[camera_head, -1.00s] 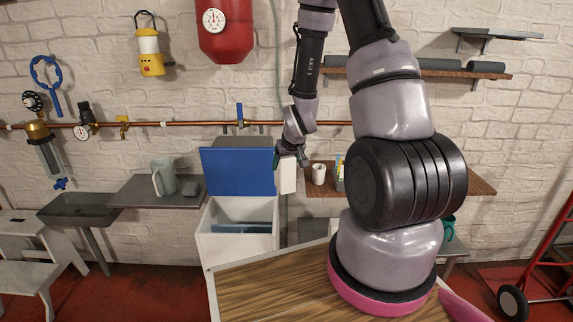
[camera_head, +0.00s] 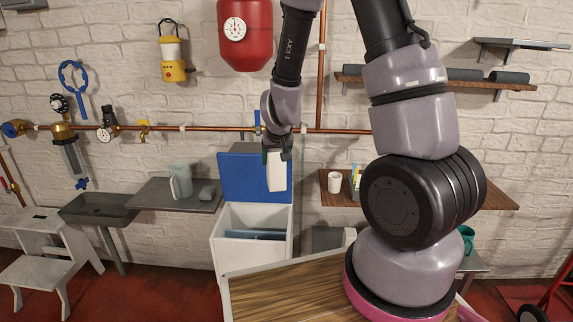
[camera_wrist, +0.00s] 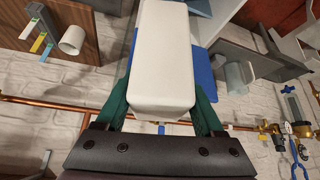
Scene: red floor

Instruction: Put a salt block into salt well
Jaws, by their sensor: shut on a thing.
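A white salt block (camera_head: 276,171) hangs from my gripper (camera_head: 277,153) in the head view. In the wrist view the white block (camera_wrist: 160,60) sits between the green fingers of my gripper (camera_wrist: 160,97), which are shut on it. The salt well looks to be the white box (camera_head: 238,217) with a raised blue lid (camera_head: 252,179). The block is upright, in front of the lid's right side and above the box opening. I cannot tell whether it touches the lid. Blue parts show inside the box.
A copper pipe (camera_head: 215,129) runs along the wall. A wooden top (camera_head: 290,286) lies in front.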

